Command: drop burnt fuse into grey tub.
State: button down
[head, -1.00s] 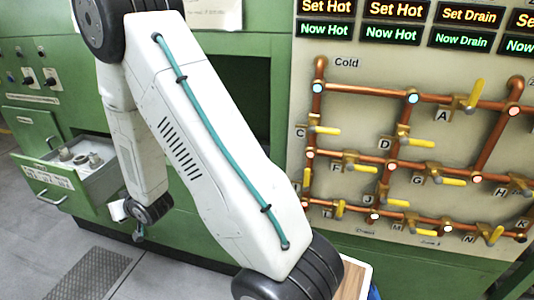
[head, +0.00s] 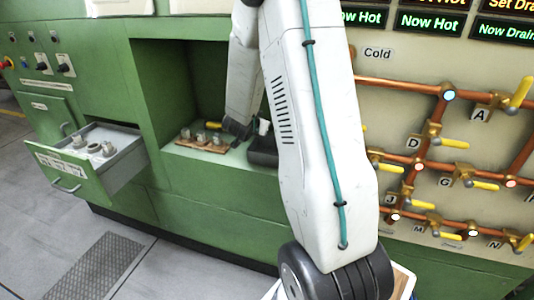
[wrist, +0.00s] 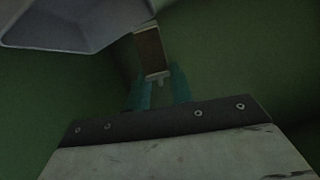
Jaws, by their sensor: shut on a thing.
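In the wrist view, the burnt fuse (wrist: 150,52) has a dark brown body and pale end caps. My gripper (wrist: 157,80) is shut on its near end, with the fuse sticking out beyond the teal fingers. The grey tub (wrist: 75,22) is at the upper left of the wrist view, partly cut off by the frame, and the fuse is to the right of its wall. In the head view, a dark tub-like shape (head: 263,152) stands in the green recess beside my wrist. My arm hides part of the recess, and the fingers are not clear there.
A wooden board (head: 203,145) with several fuse-like pieces sits in the recess, left of my wrist. An open drawer (head: 122,162) with pale parts inside sticks out at the left. Copper pipes (head: 410,160) with yellow valve handles cover the panel at the right.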

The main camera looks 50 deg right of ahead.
jog(key=s+d+r+m+g, duration=0.1)
jog(key=s+d+m+g, duration=0.1)
jog(key=s+d, duration=0.2)
jog(key=shift+g+h, duration=0.3)
jog(key=shift+h, duration=0.2)
jog(key=shift+f, duration=2.9)
jog(key=c, duration=1.1)
grip_release()
jog(key=shift+c, duration=0.2)
jog(key=v, duration=0.8)
